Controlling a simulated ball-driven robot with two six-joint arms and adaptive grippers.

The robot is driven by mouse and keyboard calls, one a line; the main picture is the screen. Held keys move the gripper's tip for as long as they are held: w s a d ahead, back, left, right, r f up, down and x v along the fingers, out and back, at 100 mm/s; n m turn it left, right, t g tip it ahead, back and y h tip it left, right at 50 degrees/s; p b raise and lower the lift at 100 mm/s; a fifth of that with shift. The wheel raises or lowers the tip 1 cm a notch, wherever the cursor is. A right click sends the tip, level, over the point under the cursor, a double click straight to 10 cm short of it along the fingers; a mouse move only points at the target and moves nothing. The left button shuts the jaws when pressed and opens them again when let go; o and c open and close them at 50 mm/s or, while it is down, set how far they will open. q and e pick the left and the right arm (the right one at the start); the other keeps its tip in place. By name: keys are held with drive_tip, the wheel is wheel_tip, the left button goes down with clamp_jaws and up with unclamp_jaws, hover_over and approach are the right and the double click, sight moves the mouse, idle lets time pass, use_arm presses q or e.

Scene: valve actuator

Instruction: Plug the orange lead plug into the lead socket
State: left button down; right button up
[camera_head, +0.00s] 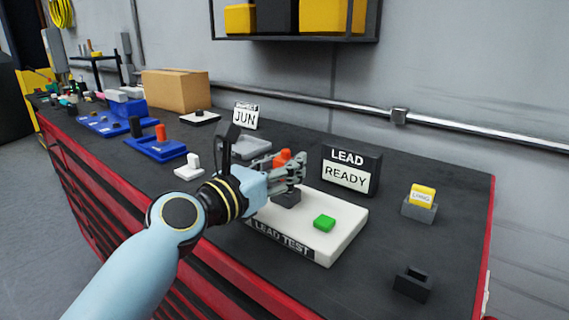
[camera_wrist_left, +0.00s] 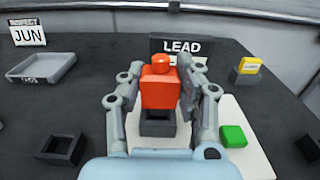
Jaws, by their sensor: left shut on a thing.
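The orange lead plug (camera_wrist_left: 160,88) is between the fingers of my left gripper (camera_wrist_left: 165,78), which is shut on it. In the head view the top of the plug (camera_head: 282,157) shows behind the fingers of my left gripper (camera_head: 297,168). The dark grey lead socket (camera_head: 287,198) stands on the white lead test base (camera_head: 345,215). In the wrist view the socket (camera_wrist_left: 158,127) lies in line with the plug, just below its lower end. I cannot tell whether the plug's end is inside the socket. My right gripper is not in view.
A green button (camera_head: 324,222) sits on the base. A LEAD READY sign (camera_head: 348,172) stands behind it. A yellow block (camera_head: 422,195) sits in a grey holder to the right, and an empty dark holder (camera_head: 412,284) stands nearer. Blue trays (camera_head: 155,148) lie to the left.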

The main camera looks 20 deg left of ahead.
use_arm(q)
drive_tip(key=shift+f+b, duration=0.6)
drive_tip(key=shift+f, duration=0.4)
drive_tip(key=c, duration=0.9)
unclamp_jaws()
drive_tip(key=shift+o, duration=0.2)
drive_tip(key=shift+s, duration=0.15)
drive_tip(key=v, duration=1.1)
drive_tip(key=shift+s+a, duration=0.15)
drive_tip(key=shift+s, duration=0.2)
